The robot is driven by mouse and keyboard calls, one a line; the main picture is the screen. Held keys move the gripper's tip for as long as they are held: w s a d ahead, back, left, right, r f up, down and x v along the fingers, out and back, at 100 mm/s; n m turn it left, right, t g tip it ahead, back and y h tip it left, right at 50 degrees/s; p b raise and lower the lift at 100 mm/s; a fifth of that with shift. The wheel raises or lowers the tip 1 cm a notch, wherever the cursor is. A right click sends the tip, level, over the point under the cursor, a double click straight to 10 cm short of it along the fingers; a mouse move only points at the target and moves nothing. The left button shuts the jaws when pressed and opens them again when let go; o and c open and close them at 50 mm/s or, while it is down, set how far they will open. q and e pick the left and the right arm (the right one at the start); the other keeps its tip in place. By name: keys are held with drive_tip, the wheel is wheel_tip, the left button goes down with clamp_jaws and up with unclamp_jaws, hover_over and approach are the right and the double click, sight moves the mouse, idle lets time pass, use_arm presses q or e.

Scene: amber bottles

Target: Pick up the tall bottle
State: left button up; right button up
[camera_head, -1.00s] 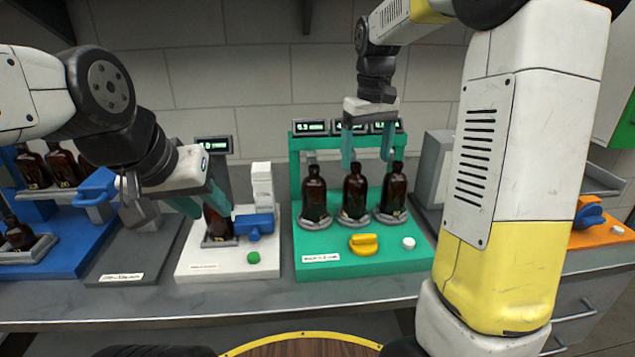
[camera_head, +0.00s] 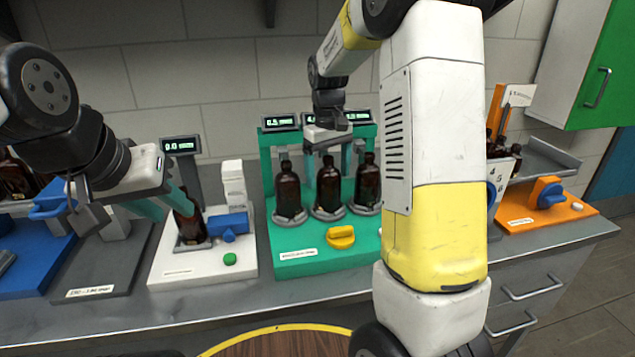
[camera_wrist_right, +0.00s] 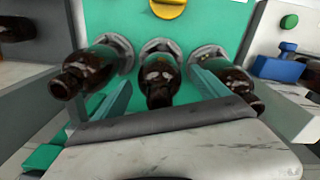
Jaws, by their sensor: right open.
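Three dark amber bottles stand in a row on the green station: a left bottle (camera_head: 288,193), a middle bottle (camera_head: 327,195) and a right bottle (camera_head: 367,185). They look close in height, so I cannot tell which is the tall one. My right gripper (camera_head: 328,165) is open above the middle bottle. In the right wrist view, the fingers of this gripper (camera_wrist_right: 160,92) lie on either side of the middle bottle's neck (camera_wrist_right: 159,92), with gaps showing. My left gripper (camera_head: 170,203) is beside another amber bottle (camera_head: 188,222) on the white station; its grip is unclear.
The side bottles stand close to the right gripper's fingers. A yellow knob (camera_head: 341,237) is at the green station's front. The white station (camera_head: 180,267) has a blue clamp (camera_head: 228,226). An orange station (camera_head: 550,205) stands at the right. My right arm hides part of the counter.

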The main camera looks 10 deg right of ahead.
drive_tip(key=shift+c, duration=0.3)
clamp_jaws()
drive_tip(key=shift+r, duration=0.1)
